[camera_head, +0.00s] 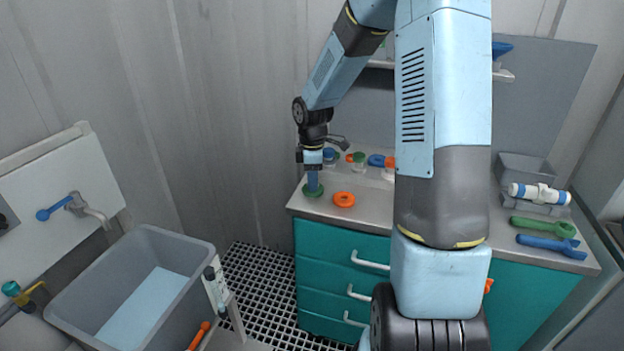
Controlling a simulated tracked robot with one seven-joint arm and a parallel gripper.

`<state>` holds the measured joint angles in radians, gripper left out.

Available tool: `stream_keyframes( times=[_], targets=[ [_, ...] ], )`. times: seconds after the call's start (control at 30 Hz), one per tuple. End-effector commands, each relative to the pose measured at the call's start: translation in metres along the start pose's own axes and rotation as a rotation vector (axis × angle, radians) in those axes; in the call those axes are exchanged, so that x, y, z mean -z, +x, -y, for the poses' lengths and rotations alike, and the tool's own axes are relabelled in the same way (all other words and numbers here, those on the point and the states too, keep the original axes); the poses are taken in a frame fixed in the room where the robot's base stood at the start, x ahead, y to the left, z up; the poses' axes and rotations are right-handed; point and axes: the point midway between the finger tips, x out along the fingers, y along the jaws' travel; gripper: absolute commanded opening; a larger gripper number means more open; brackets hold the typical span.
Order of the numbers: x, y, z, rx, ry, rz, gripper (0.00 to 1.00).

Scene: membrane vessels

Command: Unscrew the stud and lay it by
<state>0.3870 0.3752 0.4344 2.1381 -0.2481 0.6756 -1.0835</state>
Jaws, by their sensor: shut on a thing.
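My gripper (313,168) points straight down over the left end of the bench top. It is shut on the upper end of an upright blue cylinder (313,182), which looks like the stud. The blue cylinder's lower end meets a green round piece (314,192) on the bench. I cannot tell whether the two are still threaded together or only touching. The fingertips are small and partly merge with the blue part in this view.
An orange ring (344,199) lies just right of the green piece. Small blue, green and orange parts stand behind. A white vessel with blue ends (540,193), a green wrench (543,226) and a blue wrench (552,246) are at right. A grey basin (192,250) is at left.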

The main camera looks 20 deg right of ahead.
Motion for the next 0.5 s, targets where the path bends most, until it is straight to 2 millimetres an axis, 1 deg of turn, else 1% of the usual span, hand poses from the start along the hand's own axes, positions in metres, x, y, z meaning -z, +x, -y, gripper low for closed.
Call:
stream_keyframes(
  times=[0.03,0.5],
  targets=[
    [-0.0029,0.0000,-0.0012,-0.001,-0.048,0.002,0.00],
    [-0.0033,-0.0008,-0.0018,-0.002,-0.599,0.002,0.00]
  ],
)
